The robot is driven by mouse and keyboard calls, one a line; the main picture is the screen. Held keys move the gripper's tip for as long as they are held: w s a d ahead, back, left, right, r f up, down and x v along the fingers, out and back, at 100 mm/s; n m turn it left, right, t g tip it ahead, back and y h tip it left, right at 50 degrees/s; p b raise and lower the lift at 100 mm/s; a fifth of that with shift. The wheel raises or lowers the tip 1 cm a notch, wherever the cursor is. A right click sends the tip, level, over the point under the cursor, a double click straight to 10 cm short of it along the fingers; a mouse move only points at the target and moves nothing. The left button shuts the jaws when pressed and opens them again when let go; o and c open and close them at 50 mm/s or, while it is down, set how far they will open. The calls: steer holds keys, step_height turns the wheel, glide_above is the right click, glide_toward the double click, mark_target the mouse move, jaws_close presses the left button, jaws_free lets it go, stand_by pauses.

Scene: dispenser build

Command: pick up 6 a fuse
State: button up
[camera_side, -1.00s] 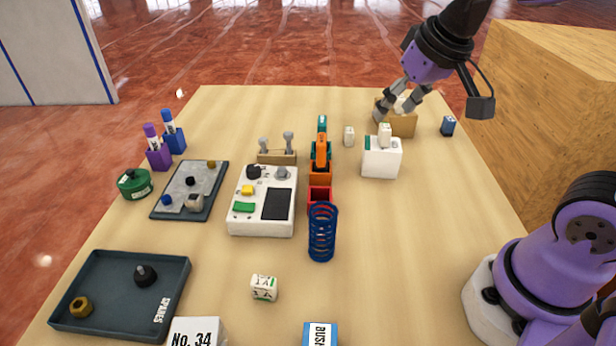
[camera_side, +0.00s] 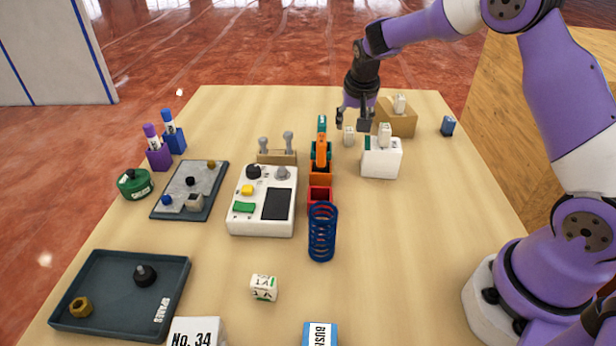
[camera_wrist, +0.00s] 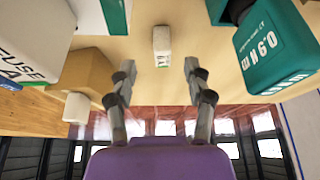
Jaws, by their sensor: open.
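A small white fuse-like block (camera_side: 349,136) stands upright on the table between the orange-and-teal row and the white box. It also shows in the wrist view (camera_wrist: 162,45), ahead of the fingertips and roughly centred between them. My gripper (camera_side: 354,117) is open and empty, just above this block in the side view. The wrist view shows its two fingers (camera_wrist: 158,72) spread apart. A large white block marked FUSE (camera_wrist: 30,45) fills the wrist view's left side.
The white box (camera_side: 381,160) and tan box (camera_side: 398,123) stand close on the right. A teal block (camera_wrist: 270,50) is close on the right in the wrist view. The lever stand (camera_side: 277,158) is to the left. The table's right front is clear.

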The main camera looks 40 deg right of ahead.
mark_target(350, 131)
steer(key=x, duration=0.4)
steer(key=shift+w+f, duration=0.2)
steer(key=shift+f, duration=0.15)
jaws_close()
steer(key=shift+r, duration=0.15)
